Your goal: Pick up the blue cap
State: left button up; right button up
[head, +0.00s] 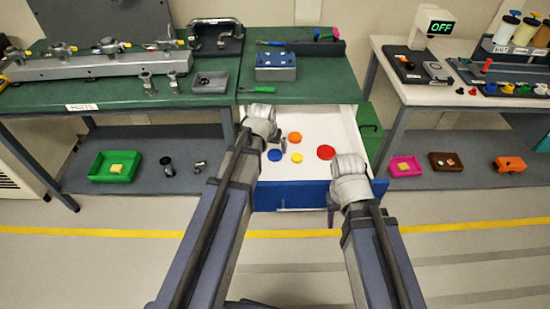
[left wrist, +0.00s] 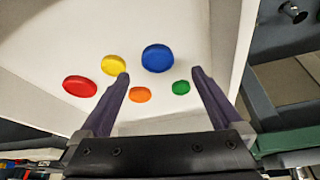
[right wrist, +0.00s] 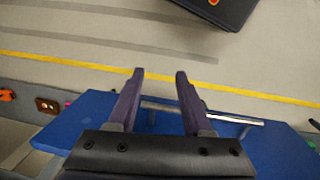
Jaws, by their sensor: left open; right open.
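The blue cap (head: 275,155) lies flat in the open white drawer (head: 345,120), beside my left gripper's wrist in the head view. In the left wrist view the blue cap (left wrist: 157,58) shows between the lines of my left gripper's fingers (left wrist: 160,74), at and beyond the tips. That gripper is open and empty, apart from the cap. My right gripper (right wrist: 159,73) is open at the blue drawer front (right wrist: 85,120). The metal drawer handle (right wrist: 235,117) crosses behind its fingers; whether they touch it I cannot tell.
Red (head: 326,152), yellow (head: 297,157) and orange (head: 294,137) caps lie near the blue one. A green cap (left wrist: 181,87) shows in the left wrist view. Drawer walls bound the space.

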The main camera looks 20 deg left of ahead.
aim_at(275, 154)
pick_arm(q)
jog(key=shift+d+b+x, duration=0.2)
jog(key=shift+b+x, duration=2.35)
jog(key=shift+x, duration=0.65)
jog(key=shift+w+r, duration=0.1)
jog(key=c, duration=1.4)
jog(key=shift+o, duration=0.2)
jog(key=shift+r, duration=0.1)
notch_tip(275, 154, up, 10)
jog(key=p, duration=1)
